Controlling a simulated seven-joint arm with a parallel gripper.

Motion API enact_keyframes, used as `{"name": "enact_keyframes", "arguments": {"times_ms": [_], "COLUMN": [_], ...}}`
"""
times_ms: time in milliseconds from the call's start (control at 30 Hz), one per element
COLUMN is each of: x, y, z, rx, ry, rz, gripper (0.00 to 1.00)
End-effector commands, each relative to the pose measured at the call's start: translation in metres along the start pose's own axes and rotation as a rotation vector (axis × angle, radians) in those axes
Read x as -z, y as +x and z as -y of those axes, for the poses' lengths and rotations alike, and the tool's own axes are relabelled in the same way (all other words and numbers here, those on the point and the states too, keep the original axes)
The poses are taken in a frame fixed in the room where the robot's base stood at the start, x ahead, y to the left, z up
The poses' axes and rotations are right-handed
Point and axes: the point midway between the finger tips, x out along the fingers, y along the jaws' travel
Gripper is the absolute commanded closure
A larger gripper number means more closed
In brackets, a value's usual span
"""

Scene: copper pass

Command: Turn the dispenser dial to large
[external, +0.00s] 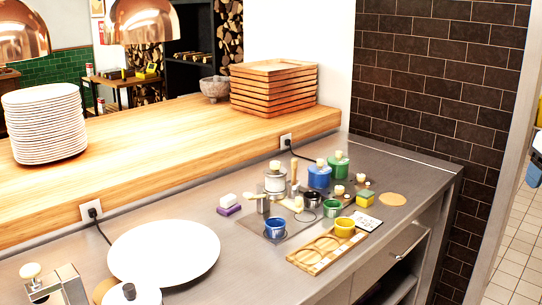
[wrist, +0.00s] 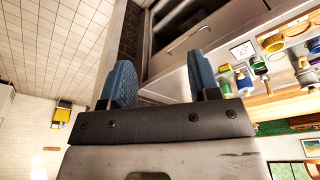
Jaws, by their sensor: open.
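I cannot tell for sure which thing is the dispenser, and no dial marking is readable. A small metal device with a pale round knob (external: 31,271) stands at the lower left, cut off by the frame. A white canister (external: 275,180) with a pale knob stands among jars in the middle of the counter. My gripper (wrist: 162,80) has two blue fingers spread apart with nothing between them. It is far from both. In the external view only a blue part of it shows at the right edge, beyond the counter's end.
The steel counter (external: 400,165) holds blue and green jars, cups, a wooden tray (external: 300,264), a card (external: 367,220) and a large white plate (external: 164,252). Stacked plates (external: 45,125) and wooden trays (external: 272,88) stand on the raised wooden ledge. A dark brick wall (external: 430,70) closes the back right.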

Motion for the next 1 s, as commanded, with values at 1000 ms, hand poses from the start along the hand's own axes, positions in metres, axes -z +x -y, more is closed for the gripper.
{"name": "enact_keyframes", "arguments": {"times_ms": [1000], "x": [0.247], "y": [-0.004], "z": [0.176], "rx": [0.080], "ry": [-0.694], "rz": [0.084], "gripper": [0.44]}}
